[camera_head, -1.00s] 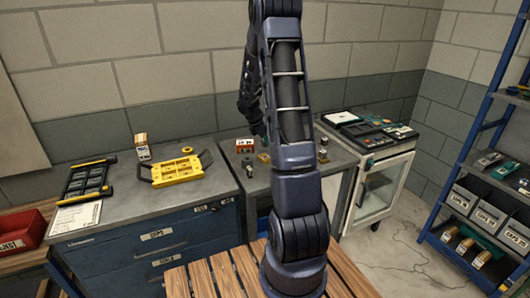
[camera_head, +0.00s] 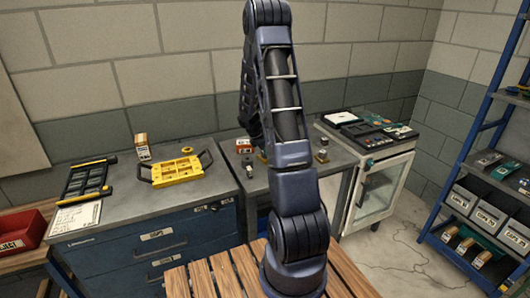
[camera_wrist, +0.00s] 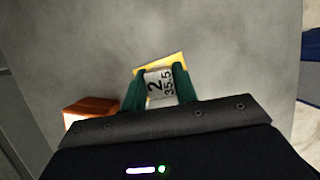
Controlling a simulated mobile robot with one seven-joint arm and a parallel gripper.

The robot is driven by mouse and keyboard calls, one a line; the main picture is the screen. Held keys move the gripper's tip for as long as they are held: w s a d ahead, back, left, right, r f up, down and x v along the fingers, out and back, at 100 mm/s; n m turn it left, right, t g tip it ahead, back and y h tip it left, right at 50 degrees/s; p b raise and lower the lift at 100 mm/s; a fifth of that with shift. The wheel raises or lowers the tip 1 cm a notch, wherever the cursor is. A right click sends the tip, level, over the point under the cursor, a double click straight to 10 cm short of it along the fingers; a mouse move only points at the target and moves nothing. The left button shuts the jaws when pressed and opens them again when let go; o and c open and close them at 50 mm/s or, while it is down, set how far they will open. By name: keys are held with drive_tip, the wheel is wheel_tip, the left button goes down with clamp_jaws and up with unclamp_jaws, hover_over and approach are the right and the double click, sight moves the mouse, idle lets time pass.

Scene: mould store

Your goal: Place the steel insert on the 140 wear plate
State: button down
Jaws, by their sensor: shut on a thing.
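In the wrist view, the green fingers of my gripper (camera_wrist: 160,84) are shut on a grey steel block marked "2" and "35.5", the steel insert (camera_wrist: 158,90). A yellow plate (camera_wrist: 166,63) shows just past and behind the insert; no number on it can be read, and I cannot tell whether the two touch. In the head view my arm hides the gripper and the insert. A small brass-coloured plate bearing a darker piece (camera_head: 321,156) sits on the bench right of my arm. I cannot read which plate is the 140 one.
An orange-brown box (camera_wrist: 90,108) lies close to the left of my gripper. In the head view, a red-and-white box (camera_head: 244,146) and a small dark piece (camera_head: 248,167) stand left of my arm. A yellow tray (camera_head: 177,171) is farther left. Trays (camera_head: 368,131) top the white cabinet.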

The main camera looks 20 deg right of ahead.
drive_tip(key=c, duration=1.1)
unclamp_jaws()
drive_tip(key=s+a+r+m+t, duration=0.15)
drive_tip(key=s+a+r, duration=0.25)
drive_tip(key=r, duration=0.7)
drive_tip(key=s+a+r+m+g, duration=0.1)
drive_tip(key=s+a+r+m, duration=0.25)
drive_tip(key=r, duration=0.65)
drive_tip(key=shift+s+a+r+m+t+y, duration=0.75)
drive_tip(key=shift+s+a+r+m, duration=1.15)
drive_tip(key=shift+s, duration=2.7)
drive_tip(key=shift+s+a+r+m+t+y, duration=0.65)
drive_tip(key=shift+s+a+r+m, duration=1.3)
drive_tip(key=shift+s, duration=2.65)
drive_tip(key=shift+s+a+r+m+t+y, duration=0.95)
drive_tip(key=shift+s+m, duration=1.7)
drive_tip(key=shift+s, duration=1.95)
